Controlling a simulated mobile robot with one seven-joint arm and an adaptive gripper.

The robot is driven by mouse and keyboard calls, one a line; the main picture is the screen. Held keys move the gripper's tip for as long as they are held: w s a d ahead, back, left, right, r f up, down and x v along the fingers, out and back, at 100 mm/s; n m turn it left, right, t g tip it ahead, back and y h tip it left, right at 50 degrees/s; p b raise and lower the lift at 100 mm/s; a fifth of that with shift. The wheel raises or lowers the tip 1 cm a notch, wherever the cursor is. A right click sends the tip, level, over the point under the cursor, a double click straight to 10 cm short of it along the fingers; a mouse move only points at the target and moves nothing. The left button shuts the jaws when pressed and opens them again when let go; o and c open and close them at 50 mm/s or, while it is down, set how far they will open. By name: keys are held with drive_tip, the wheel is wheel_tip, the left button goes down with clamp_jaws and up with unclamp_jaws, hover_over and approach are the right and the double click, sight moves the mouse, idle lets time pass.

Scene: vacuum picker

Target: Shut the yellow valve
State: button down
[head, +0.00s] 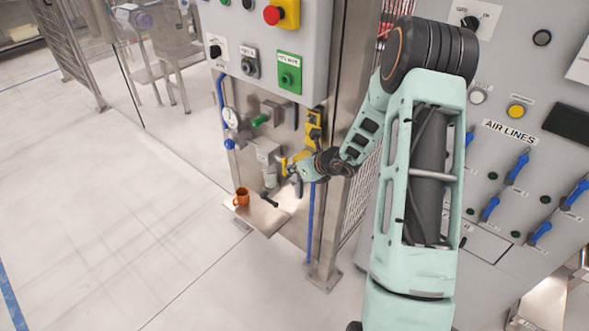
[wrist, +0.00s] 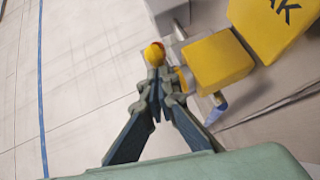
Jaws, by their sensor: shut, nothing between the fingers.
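A yellow valve part shows beside my gripper in the head view (head: 297,157), low on the grey panel's pipework. In the wrist view a yellow block (wrist: 217,62) lies just right of the fingers, and a small yellow rounded end (wrist: 155,54) shows right beyond the fingertips. My gripper (wrist: 157,88) has its fingers together with nothing between them. The fingertips are close to the yellow parts; I cannot tell whether they touch. In the head view my gripper (head: 296,172) and wrist partly cover the valve, and its handle's angle is unclear.
A green valve handle (head: 261,120) and a gauge (head: 230,118) are left of the valve. An orange mug (head: 241,197) stands on a ledge below. The panel above has a red button (head: 272,15). A steel post and mesh stand close right. Open floor lies left.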

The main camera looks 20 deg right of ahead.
drive_tip(key=shift+w+a+r, duration=0.2)
drive_tip(key=shift+w, duration=0.05)
idle(0.5)
